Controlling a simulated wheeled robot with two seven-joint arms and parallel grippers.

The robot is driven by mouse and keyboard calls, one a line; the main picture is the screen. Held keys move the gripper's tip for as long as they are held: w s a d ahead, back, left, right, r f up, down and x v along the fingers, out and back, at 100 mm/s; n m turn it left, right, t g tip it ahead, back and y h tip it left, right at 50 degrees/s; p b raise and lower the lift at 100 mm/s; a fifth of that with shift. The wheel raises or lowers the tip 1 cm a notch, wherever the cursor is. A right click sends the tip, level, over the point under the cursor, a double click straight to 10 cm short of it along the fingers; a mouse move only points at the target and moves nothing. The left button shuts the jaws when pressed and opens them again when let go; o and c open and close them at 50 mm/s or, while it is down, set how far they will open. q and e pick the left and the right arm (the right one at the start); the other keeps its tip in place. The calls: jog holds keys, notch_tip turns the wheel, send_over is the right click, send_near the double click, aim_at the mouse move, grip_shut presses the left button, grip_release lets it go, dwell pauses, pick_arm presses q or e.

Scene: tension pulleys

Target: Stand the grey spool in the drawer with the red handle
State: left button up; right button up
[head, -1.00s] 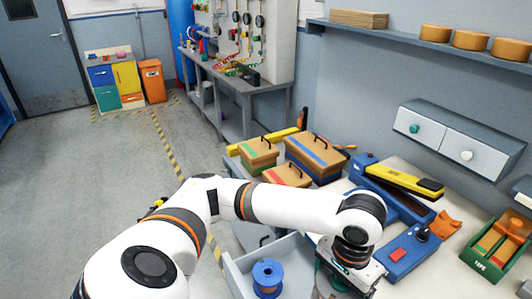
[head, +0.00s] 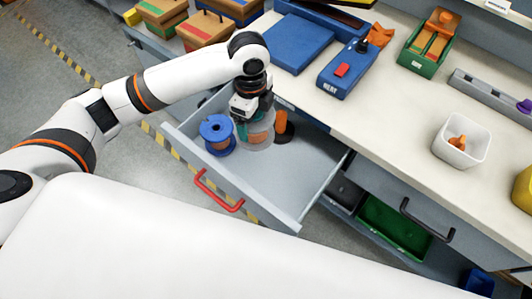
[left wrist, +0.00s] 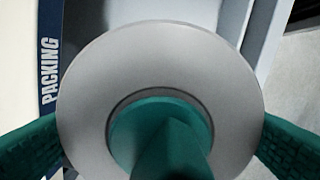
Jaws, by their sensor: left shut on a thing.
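The grey spool (head: 258,143), with brown-orange winding, is held by my left gripper (head: 256,126) inside the open drawer (head: 310,178). It looks upright; I cannot tell whether its base touches the drawer floor. In the left wrist view the spool's round grey flange (left wrist: 215,65) faces the camera, with teal gripper fingers at both sides and a teal shape over its centre. The drawer's red handle (head: 218,193) is on the front panel. My right gripper is not in view.
A blue spool (head: 217,135) stands left of the grey one in the drawer. An orange upright piece on a dark base (head: 284,126) is just right. The drawer's right part is empty. The worktop (head: 385,115) edge borders the drawer's back; a white bin (head: 461,138) stands on it.

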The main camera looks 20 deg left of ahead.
pick_arm(q)
jog(key=f+m, duration=0.1)
jog(key=w+f+m+b, duration=0.1)
jog(key=m, duration=0.1)
jog(key=f+m, duration=0.1)
jog(key=m, duration=0.1)
jog(key=shift+w+d+f+b, duration=0.3)
jog(key=shift+f, duration=0.4)
send_near(260, 156)
jog(key=shift+f, duration=0.95)
jog(key=shift+f, duration=0.15)
jog(key=o, duration=1.3)
jog(key=shift+c, duration=0.2)
jog(key=shift+s, duration=0.1)
